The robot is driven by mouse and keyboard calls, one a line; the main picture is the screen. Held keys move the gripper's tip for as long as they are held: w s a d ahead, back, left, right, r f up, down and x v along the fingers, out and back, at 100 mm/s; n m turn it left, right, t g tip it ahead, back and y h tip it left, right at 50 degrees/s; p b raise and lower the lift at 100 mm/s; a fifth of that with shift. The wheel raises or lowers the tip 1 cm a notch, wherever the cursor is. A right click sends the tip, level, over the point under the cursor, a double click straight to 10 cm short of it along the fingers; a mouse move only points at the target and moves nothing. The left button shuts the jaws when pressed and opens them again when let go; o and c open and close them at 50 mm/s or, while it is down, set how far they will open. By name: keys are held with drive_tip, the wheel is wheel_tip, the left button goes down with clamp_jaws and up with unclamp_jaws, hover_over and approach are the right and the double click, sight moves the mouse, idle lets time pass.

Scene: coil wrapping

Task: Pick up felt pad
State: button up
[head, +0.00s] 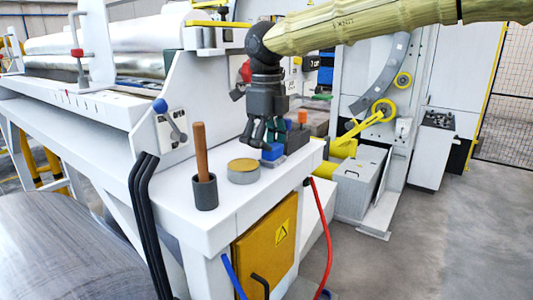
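My gripper (262,141) hangs down over the white bench top, with its dark fingers apart. A small blue block (272,152) shows just below and behind the fingertips. I cannot tell whether the fingers touch it. Nothing shows plainly as a felt pad. The blue block could be it, but the view is too small to be sure. Part of the block is hidden by the fingers.
A round tin with a yellowish top (243,170) and a dark cup (204,191) with a wooden handle (200,148) stand left of my gripper on the white bench (215,222). A grey block and an orange-topped item (302,118) stand close at right.

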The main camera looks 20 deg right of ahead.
drive_tip(key=shift+c, duration=1.2)
drive_tip(key=shift+w+f, duration=0.1)
drive_tip(key=shift+w, duration=0.05)
clamp_jaws()
